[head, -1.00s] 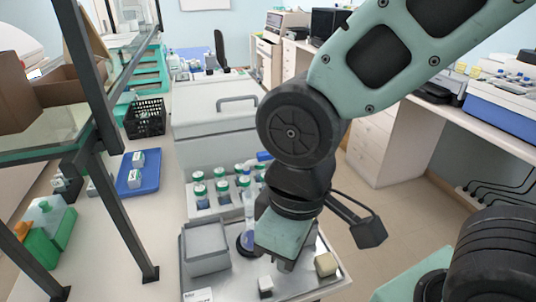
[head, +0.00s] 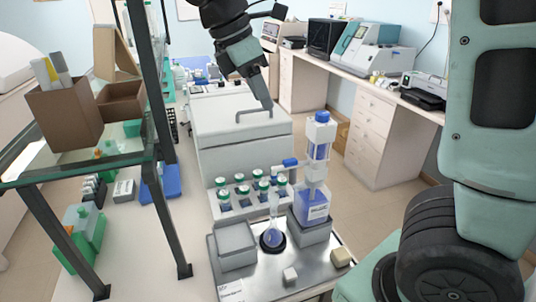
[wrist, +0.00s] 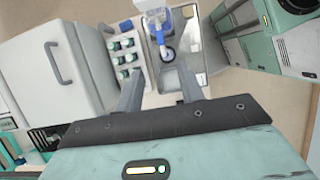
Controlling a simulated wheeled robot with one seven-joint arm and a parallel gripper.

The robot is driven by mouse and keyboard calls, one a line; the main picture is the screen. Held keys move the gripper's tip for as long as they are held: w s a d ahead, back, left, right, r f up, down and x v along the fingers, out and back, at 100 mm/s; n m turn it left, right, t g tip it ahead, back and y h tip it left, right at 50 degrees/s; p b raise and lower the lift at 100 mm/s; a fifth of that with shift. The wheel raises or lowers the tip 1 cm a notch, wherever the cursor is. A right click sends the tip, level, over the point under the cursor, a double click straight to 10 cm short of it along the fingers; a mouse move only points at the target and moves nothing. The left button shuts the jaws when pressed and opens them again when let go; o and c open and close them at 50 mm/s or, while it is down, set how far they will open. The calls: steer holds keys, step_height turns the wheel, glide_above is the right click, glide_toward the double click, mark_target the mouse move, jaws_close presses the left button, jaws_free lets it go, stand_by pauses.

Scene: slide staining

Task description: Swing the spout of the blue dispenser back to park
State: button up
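The blue dispenser (head: 312,203) stands upright on a grey block at the back right of the steel tray (head: 290,285). Its blue-tipped spout (head: 290,162) points left in the head view, on the side of the flask (head: 272,236). The flask has a dark ring at its base and holds a little blue liquid. In the wrist view, the dispenser's top (wrist: 150,5) is at the upper edge, partly cut off. My gripper (head: 265,104) is raised beyond the dispenser, in front of the white cabinet in the picture. The wrist view shows its fingers (wrist: 160,91) apart and empty.
A rack of several green-capped bottles (head: 246,193) stands behind the tray. A grey bin (head: 235,246), a small white block (head: 290,275) and a beige block (head: 341,257) are on the tray. A glass shelf on dark posts (head: 166,145) stands at left.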

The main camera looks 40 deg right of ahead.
mark_target(290, 160)
steer(key=p+x, duration=0.2)
steer(key=x, duration=1.5)
steer(key=shift+f, duration=0.15)
jaws_close()
